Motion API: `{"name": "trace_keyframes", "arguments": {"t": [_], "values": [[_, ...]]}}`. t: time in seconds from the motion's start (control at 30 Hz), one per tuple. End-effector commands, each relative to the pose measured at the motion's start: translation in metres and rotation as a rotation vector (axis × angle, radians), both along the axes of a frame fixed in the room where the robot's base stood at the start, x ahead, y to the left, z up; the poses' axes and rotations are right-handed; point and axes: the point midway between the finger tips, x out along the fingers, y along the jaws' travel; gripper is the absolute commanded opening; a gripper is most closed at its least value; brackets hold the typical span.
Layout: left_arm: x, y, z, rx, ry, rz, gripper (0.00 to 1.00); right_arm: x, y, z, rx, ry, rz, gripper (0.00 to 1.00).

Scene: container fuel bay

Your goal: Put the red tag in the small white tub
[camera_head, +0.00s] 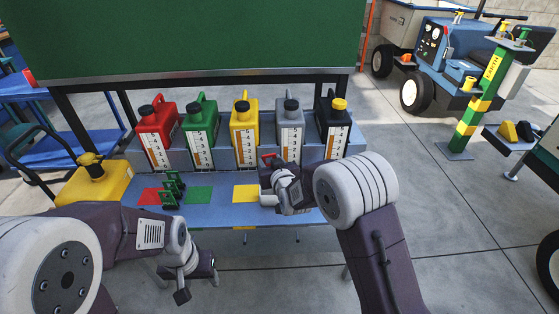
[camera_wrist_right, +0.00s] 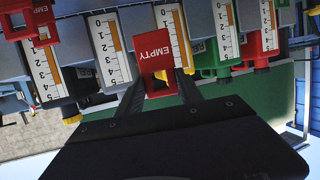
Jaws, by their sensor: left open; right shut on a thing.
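My right gripper (camera_wrist_right: 160,95) is shut on a red tag (camera_wrist_right: 155,68) marked EMPTY, held up in front of the grey and yellow cans. In the head view a bit of this red tag (camera_head: 268,159) shows beside the right wrist. A second red EMPTY tag (camera_wrist_right: 28,20) shows at the upper left of the right wrist view; in the head view my right arm seems to cover it. My left gripper (camera_head: 195,282) is open and empty, low in front of the table's left part. I cannot make out the small white tub in either view.
Red (camera_head: 157,130), green (camera_head: 201,127), yellow (camera_head: 244,125), grey (camera_head: 291,125) and black (camera_head: 332,125) cans line the back of the blue table (camera_head: 222,215). Green tags (camera_head: 172,188) stand between the red mat (camera_head: 149,196) and green mat (camera_head: 198,194). A yellow mat (camera_head: 245,193) lies further right.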

Motion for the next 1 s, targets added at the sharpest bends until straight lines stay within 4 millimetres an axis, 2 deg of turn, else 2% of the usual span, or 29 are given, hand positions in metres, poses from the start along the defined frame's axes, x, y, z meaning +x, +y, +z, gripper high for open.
{"name": "trace_keyframes", "arguments": {"t": [0.37,1.0], "values": [[0.000,0.000,-0.008,0.000,0.000,0.000,0.54,0.000,0.000,-0.010,0.000,0.000,0.000,0.05],[0.000,0.000,-0.050,0.000,0.000,0.000,0.54,0.000,0.000,-0.064,0.001,0.000,0.000,0.05]]}}
